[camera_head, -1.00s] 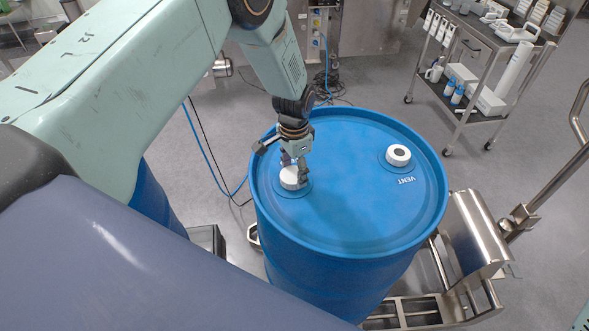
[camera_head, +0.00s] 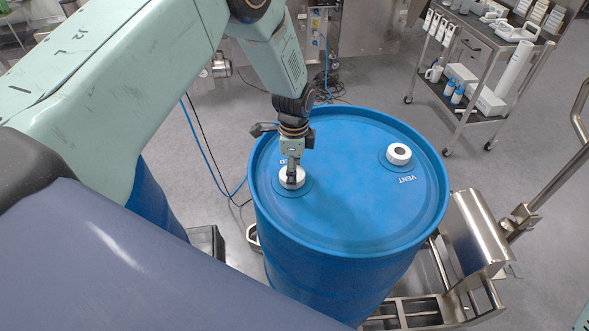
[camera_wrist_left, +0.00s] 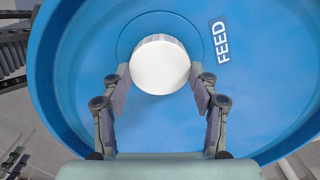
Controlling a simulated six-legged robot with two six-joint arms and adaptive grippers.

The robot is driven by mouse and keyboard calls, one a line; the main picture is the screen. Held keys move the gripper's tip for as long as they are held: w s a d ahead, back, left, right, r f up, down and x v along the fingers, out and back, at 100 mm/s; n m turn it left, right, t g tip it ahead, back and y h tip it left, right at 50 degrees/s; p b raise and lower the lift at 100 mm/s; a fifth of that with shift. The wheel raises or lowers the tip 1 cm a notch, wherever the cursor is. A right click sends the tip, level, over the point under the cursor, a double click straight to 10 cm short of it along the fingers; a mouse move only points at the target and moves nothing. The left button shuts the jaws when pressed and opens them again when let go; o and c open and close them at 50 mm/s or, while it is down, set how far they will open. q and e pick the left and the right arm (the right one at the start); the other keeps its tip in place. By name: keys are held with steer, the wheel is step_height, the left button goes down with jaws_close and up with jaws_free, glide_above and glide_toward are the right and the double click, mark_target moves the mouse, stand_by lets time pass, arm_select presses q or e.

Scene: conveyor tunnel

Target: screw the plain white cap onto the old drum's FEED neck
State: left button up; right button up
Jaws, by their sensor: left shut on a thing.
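The blue drum (camera_head: 345,220) stands upright, its lid facing up. The plain white cap (camera_wrist_left: 160,64) sits at the FEED neck, beside the FEED label (camera_wrist_left: 220,42) in the left wrist view; it also shows in the head view (camera_head: 291,181). The cap covers the neck, so I cannot tell how far the threads are engaged. My left gripper (camera_wrist_left: 160,85) is shut on the cap from above, one finger on each side; in the head view the gripper (camera_head: 292,172) partly hides the cap. My right gripper is not in view.
The VENT neck (camera_head: 398,154) has a white ring with a dark centre, to the right on the lid. A metal trolley (camera_head: 480,65) stands at back right. A steel frame (camera_head: 470,240) is beside the drum. Cables (camera_head: 205,150) lie on the floor to the left.

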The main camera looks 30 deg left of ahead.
arm_select(q)
steer(key=shift+m, duration=1.2)
steer(key=m, duration=0.3)
steer(key=shift+s+a, duration=0.1)
steer(key=shift+s, duration=0.05)
steer(key=o, duration=1.5)
steer(key=shift+a+f, duration=0.1)
